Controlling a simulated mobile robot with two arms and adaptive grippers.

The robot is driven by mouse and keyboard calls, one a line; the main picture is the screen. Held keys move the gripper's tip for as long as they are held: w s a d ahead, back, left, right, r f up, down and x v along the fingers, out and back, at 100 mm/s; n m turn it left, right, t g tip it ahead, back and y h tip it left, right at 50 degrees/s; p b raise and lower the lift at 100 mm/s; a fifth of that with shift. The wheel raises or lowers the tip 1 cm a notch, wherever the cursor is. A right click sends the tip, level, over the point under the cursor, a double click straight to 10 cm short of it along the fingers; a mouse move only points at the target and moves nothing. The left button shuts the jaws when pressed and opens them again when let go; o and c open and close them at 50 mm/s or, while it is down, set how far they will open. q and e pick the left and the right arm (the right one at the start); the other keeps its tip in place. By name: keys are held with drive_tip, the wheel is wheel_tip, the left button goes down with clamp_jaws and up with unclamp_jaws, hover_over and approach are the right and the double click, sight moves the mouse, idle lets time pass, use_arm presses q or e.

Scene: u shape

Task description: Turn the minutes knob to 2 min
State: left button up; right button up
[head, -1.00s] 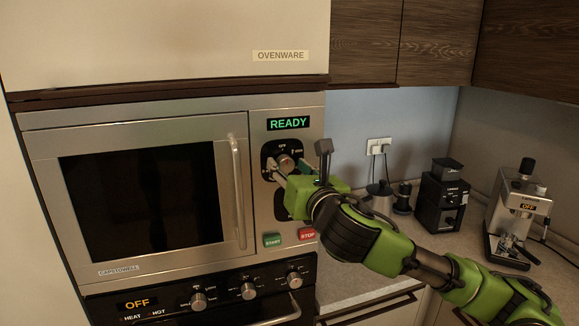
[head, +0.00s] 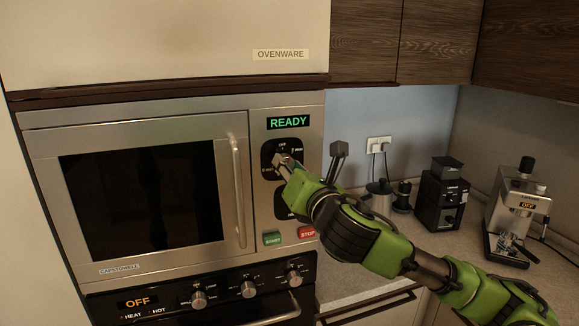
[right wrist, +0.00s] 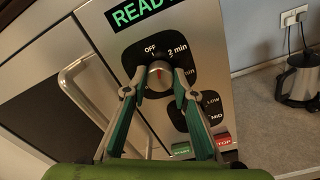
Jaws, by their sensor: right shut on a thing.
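The minutes knob (right wrist: 160,76) is a round silver knob on a black plate of the microwave panel. In the right wrist view, labels OFF and 2 min stand above it. A small red mark shows on its face; its exact setting is hard to read. My right gripper (right wrist: 160,82) is shut on the knob, one finger on each side. In the head view, my right gripper (head: 283,163) reaches in from the right and mostly hides the knob. My left gripper is not in view.
A display (head: 288,122) above the knob reads READY. The green START (head: 272,239) and red STOP (head: 307,233) buttons sit below. The microwave door handle (head: 238,190) stands out at left.

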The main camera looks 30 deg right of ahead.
drive_tip(key=shift+m, duration=4)
drive_tip(key=o, duration=1.1)
drive_tip(key=shift+w, duration=0.1)
